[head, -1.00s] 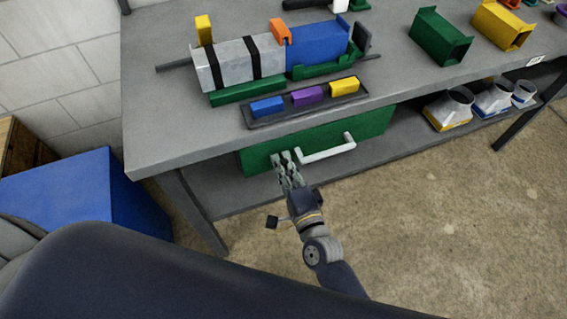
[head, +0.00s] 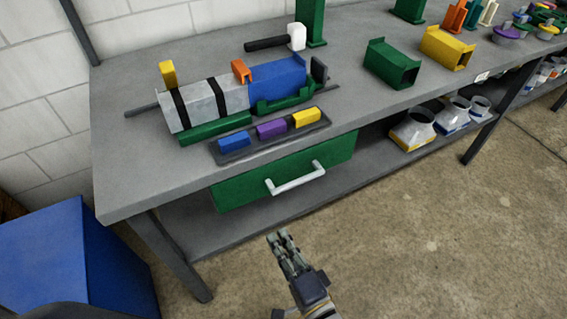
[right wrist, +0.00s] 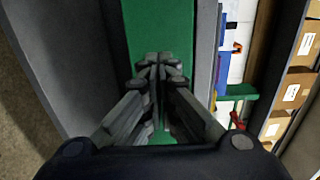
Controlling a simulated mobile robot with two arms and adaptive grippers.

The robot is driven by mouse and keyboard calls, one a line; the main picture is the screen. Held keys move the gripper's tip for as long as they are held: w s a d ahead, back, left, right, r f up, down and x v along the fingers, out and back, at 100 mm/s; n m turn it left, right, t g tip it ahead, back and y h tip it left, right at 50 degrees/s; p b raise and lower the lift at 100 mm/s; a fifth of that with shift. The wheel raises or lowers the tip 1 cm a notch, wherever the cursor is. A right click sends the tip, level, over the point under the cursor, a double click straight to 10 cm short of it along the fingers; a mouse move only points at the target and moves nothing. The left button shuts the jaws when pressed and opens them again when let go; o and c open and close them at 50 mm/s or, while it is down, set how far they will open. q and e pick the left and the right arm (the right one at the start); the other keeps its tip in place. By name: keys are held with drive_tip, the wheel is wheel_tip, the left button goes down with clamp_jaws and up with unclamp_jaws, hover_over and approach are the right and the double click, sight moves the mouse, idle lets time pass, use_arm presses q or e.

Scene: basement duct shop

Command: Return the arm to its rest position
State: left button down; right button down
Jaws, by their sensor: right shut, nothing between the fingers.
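My right gripper (head: 281,238) is shut and empty. In the head view it hangs over the floor in front of the workbench, below and apart from the white handle (head: 296,179) of the green drawer (head: 240,186). The drawer sits under the bench top and looks closed. In the right wrist view the right gripper's fingers (right wrist: 158,62) meet in front of the green drawer front (right wrist: 160,25). My left gripper is not in view.
The grey workbench (head: 125,178) carries a clamped grey and blue duct piece (head: 277,79), a tray of coloured blocks (head: 239,156), a mallet (head: 297,37) and green and yellow duct pieces. A blue box (head: 75,260) stands at the left. The floor at right is clear.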

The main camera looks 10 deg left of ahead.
drive_tip(key=s+d+f+n+g+h+p, duration=0.1)
drive_tip(key=s+d+f+n+g+h, duration=0.3)
drive_tip(key=f, duration=0.6)
drive_tip(key=d+f+n, duration=0.1)
drive_tip(key=d+f, duration=0.5)
drive_tip(key=f, duration=0.5)
drive_tip(key=s+d+f+n+g+h+p, duration=0.1)
drive_tip(key=s+d+f+n+g+h, duration=0.3)
drive_tip(key=f, duration=0.6)
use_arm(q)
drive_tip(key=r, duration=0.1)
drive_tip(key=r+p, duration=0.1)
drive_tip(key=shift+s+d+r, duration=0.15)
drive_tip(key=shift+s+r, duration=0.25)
use_arm(e)
drive_tip(key=s+d+f+n+g+h, duration=0.1)
drive_tip(key=s+d+f+g, duration=0.1)
drive_tip(key=s+d+f, duration=0.2)
drive_tip(key=s+d+f+n+g, duration=0.1)
drive_tip(key=s+d+f, duration=0.4)
drive_tip(key=s, duration=0.5)
drive_tip(key=s+d+f+n+g+h, duration=0.1)
drive_tip(key=s+d+f+n+g, duration=0.1)
drive_tip(key=s+d+f, duration=0.2)
drive_tip(key=s+d, duration=0.2)
drive_tip(key=s, duration=0.1)
drive_tip(key=shift+s+f+g+h, duration=0.3)
